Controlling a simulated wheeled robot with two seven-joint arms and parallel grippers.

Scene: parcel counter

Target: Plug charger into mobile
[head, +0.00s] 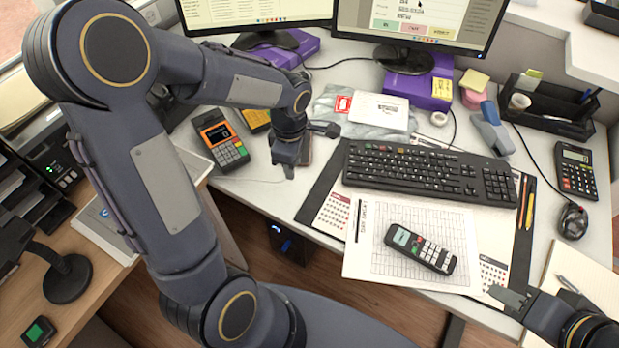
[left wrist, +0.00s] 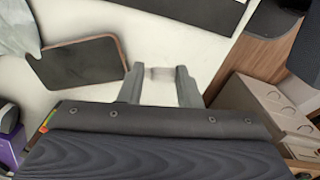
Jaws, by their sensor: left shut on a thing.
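A dark phone with a brown edge (left wrist: 78,62) lies flat on the pale desk, left of my left gripper in the left wrist view. In the head view a part of it (head: 306,150) shows beside the gripper, the rest hidden. My left gripper (head: 286,168) is low over the desk, left of the keyboard. In the left wrist view its fingers (left wrist: 160,82) are shut on a small pale piece (left wrist: 160,73), apparently the charger's plug. The plug and phone are apart. A thin pale cable (head: 255,181) runs left from the gripper. My right gripper (head: 510,298) is at the front right, its jaw unclear.
A keyboard (head: 425,172) and a keypad handset (head: 420,248) on a paper sheet lie to the right. A card terminal (head: 221,140) stands left of the gripper. The desk's front edge is close.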

